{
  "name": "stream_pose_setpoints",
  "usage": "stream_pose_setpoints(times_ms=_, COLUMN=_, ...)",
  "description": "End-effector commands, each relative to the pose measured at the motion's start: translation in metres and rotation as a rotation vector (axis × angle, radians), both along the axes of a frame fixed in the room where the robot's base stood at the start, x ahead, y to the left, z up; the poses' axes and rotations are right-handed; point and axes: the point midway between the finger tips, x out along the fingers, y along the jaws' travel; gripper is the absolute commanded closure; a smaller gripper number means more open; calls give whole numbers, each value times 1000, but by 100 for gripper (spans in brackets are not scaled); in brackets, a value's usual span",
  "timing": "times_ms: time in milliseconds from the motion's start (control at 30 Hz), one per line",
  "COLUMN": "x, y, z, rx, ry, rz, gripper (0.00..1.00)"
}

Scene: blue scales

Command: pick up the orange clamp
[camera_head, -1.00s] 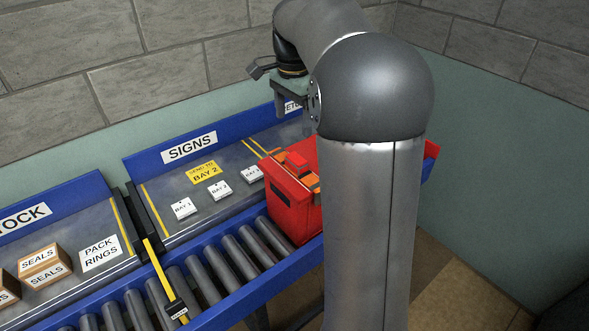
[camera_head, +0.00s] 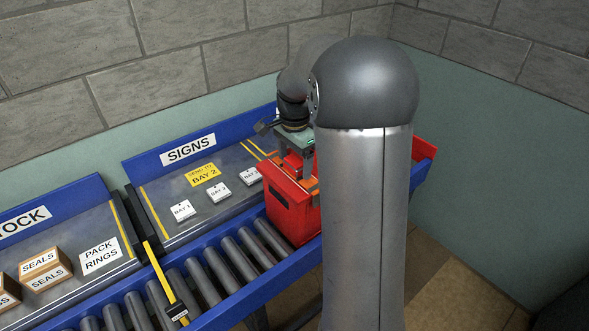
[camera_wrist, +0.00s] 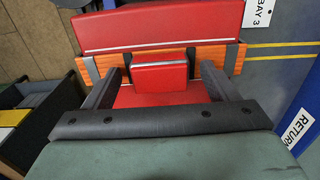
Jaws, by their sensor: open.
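A red bin (camera_head: 290,212) stands on the rollers, partly hidden behind my arm. An orange bar with dark grey bands, seemingly the orange clamp (camera_wrist: 214,55), lies across the bin in the wrist view. A red block (camera_wrist: 160,76) with a pale metal edge sits at its middle. In the head view only small bits of orange show at the bin. My gripper (camera_wrist: 162,72) is open, its two fingers on either side of the red block and apart from it. In the head view my gripper (camera_head: 300,165) is low over the bin.
The SIGNS tray (camera_head: 200,200) holds several small bay signs left of the bin. Bare rollers (camera_head: 228,262) lie in front of it. A yellow strap (camera_head: 160,270) crosses the conveyor farther left. Boxes of seals (camera_head: 45,268) sit at far left.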

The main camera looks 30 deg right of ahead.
Motion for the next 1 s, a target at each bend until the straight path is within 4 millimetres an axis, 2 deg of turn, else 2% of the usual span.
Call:
stream_pose_setpoints(times_ms=100, x=0, y=0, z=0, rx=0, ry=0, rz=0, gripper=20)
stream_pose_setpoints(times_ms=133, x=0, y=0, z=0, rx=0, ry=0, rz=0, gripper=23)
stream_pose_setpoints(times_ms=300, x=0, y=0, z=0, rx=0, ry=0, rz=0, gripper=70)
stream_pose_setpoints(times_ms=333, x=0, y=0, z=0, rx=0, ry=0, rz=0, gripper=72)
stream_pose_setpoints(times_ms=667, x=1, y=0, z=7, rx=-1, ry=-3, rz=0, gripper=72)
stream_pose_setpoints(times_ms=767, x=1, y=0, z=21, rx=-2, ry=-6, rz=0, gripper=72)
stream_pose_setpoints(times_ms=1000, x=1, y=0, z=70, rx=-3, ry=-6, rz=0, gripper=72)
